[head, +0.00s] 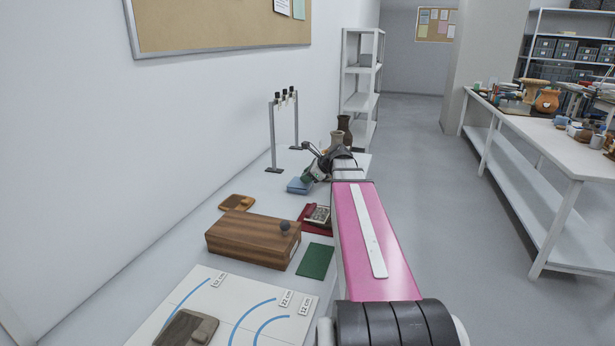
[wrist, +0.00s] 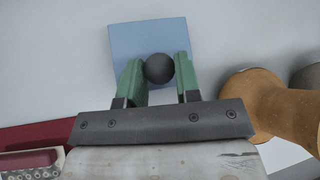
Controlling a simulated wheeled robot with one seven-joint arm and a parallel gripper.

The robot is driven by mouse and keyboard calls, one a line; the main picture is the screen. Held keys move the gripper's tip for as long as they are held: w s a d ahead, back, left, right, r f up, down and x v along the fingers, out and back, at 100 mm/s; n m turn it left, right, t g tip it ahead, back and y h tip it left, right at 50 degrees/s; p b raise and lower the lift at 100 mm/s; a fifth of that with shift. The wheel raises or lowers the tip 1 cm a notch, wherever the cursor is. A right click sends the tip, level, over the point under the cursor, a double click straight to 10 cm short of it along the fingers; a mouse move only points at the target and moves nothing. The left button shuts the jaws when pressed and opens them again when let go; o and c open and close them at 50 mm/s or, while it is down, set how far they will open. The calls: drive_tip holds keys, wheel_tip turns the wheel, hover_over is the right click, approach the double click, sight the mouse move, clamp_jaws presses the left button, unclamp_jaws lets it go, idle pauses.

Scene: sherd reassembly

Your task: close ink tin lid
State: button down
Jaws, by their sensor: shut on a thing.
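A blue square piece (wrist: 122,38) lies below my gripper in the wrist view, with a round black knob (wrist: 159,68) in front of it. My gripper (wrist: 160,76) has its green fingers closed on the sides of the black knob. In the head view my gripper (head: 311,173) is at the far part of the table, beside a small blue box (head: 297,187). The blue piece looks like the tin's lid, but I cannot tell whether it is seated or raised; the knob and fingers hide part of it.
A red case (head: 307,226) with a pale insert lies nearer on the table, beside a wooden box (head: 245,240) and a green card (head: 316,261). Vases (head: 344,126) stand just beyond my gripper. A metal rack (head: 273,140) stands to the left.

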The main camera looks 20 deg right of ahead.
drive_tip(key=c, duration=1.1)
unclamp_jaws()
drive_tip(key=shift+s, duration=0.15)
drive_tip(key=v, duration=1)
drive_tip(key=shift+s+d+r, duration=0.2)
drive_tip(key=shift+s+d, duration=0.05)
